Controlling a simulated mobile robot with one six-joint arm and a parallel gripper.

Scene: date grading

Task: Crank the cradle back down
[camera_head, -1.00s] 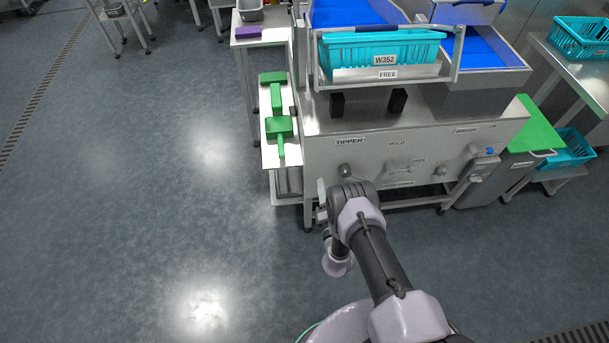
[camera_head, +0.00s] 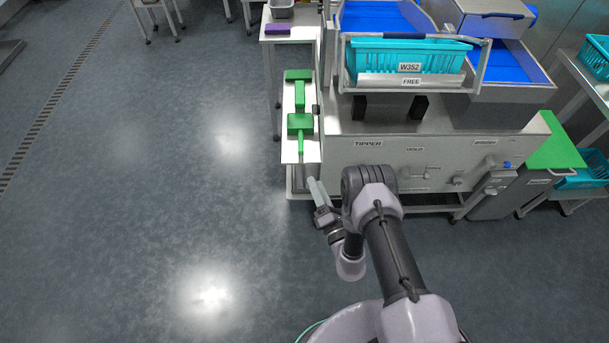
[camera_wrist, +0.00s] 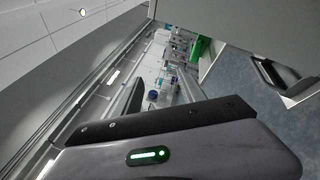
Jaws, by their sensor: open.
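The cradle (camera_head: 480,72) is a grey metal frame on top of the tipper machine (camera_head: 345,126). It holds a turquoise crate (camera_head: 445,60) labelled W352, above a plate marked FREE. I cannot tell how far it is raised. My gripper (camera_head: 317,193) is open and empty, at the lower left corner of the machine, apart from the panel. In the wrist view my gripper's fingers (camera_wrist: 158,92) show above its dark body, with nothing between them.
A narrow side table (camera_head: 290,150) with green tools (camera_head: 300,124) stands just beyond my gripper. The floor at left is clear.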

